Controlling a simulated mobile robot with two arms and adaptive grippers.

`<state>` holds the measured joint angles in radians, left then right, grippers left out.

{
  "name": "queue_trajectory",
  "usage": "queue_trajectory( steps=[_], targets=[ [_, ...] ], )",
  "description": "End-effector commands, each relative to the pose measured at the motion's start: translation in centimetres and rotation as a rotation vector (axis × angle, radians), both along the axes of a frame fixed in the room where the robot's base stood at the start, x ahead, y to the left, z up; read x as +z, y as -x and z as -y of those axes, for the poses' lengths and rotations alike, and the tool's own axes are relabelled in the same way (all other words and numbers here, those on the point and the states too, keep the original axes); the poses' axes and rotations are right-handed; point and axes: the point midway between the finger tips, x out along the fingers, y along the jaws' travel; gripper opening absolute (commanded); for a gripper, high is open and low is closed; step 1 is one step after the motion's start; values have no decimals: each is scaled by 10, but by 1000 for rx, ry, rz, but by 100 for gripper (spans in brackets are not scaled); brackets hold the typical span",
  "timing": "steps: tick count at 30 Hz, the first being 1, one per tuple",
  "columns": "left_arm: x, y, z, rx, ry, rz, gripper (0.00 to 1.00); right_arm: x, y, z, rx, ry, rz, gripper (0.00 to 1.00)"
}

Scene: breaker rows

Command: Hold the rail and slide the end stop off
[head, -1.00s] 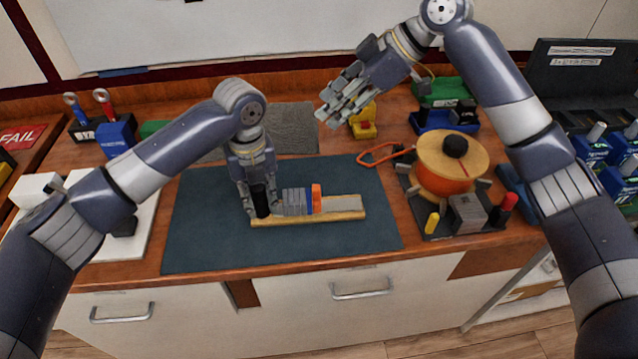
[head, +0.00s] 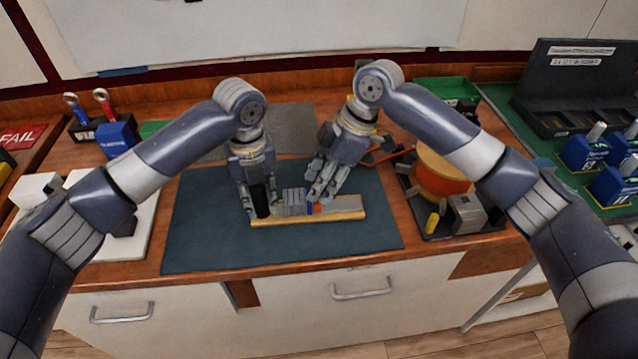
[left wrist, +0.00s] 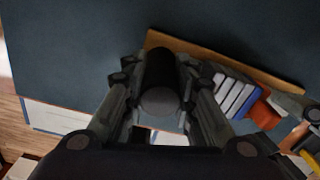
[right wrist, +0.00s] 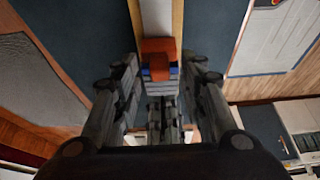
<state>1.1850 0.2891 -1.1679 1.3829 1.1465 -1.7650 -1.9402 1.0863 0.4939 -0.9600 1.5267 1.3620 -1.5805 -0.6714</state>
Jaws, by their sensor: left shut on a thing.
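The rail (head: 345,213) is a grey strip on a yellow wooden base, lying on the dark blue mat. Grey breaker modules (head: 293,201) sit on it, with a blue one beside them. The orange end stop (right wrist: 157,58) stands at the end of the row, partly hidden by my right gripper in the head view. My left gripper (head: 258,203) is shut on a black upright handle (left wrist: 160,85) at the rail's left end. My right gripper (right wrist: 165,78) is open, its fingers on either side of the end stop and row, with no clear contact visible.
An orange spool (head: 440,172) stands on a dark tray right of the mat, with a grey block (head: 467,213) and a yellow peg (head: 432,222). A white board (head: 145,232) lies to the left. The front of the mat (head: 290,250) is clear.

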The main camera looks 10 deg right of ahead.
Motion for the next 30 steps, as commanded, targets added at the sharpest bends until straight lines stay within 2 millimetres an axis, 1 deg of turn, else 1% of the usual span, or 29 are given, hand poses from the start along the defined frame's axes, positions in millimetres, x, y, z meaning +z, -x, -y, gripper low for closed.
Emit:
queue_trajectory(
  steps=[1,4,13,14,15,17,18,19,23,25,26,30],
  targets=[
    [1,0,0,0,1,1,0,-5,0,-2,0,1,-1,38],
    [1,0,1,0,2,1,0,-10,-1,-4,0,0,1,38],
    [1,0,1,0,2,1,0,-12,-1,-5,-1,0,1,38],
    [1,0,1,0,2,1,0,-12,-1,-5,-1,0,1,34],
    [1,0,1,0,2,1,0,-12,-1,-5,-1,0,1,25],
    [1,0,1,-1,2,1,0,-12,-1,-5,-1,0,1,11],
    [1,0,1,-1,2,1,0,-12,-1,-5,-1,0,1,2],
    [1,0,1,-1,2,1,0,-12,-1,-5,-1,0,1,0],
    [1,0,1,-1,2,1,0,-12,-1,-5,-1,0,1,0],
    [1,0,1,-1,2,1,0,-12,-1,-1,-4,0,1,0],
    [1,0,1,-1,2,1,0,-12,-1,3,-4,1,0,0],
    [0,0,0,1,0,1,0,-13,0,32,-8,3,-2,0]
  ],
)
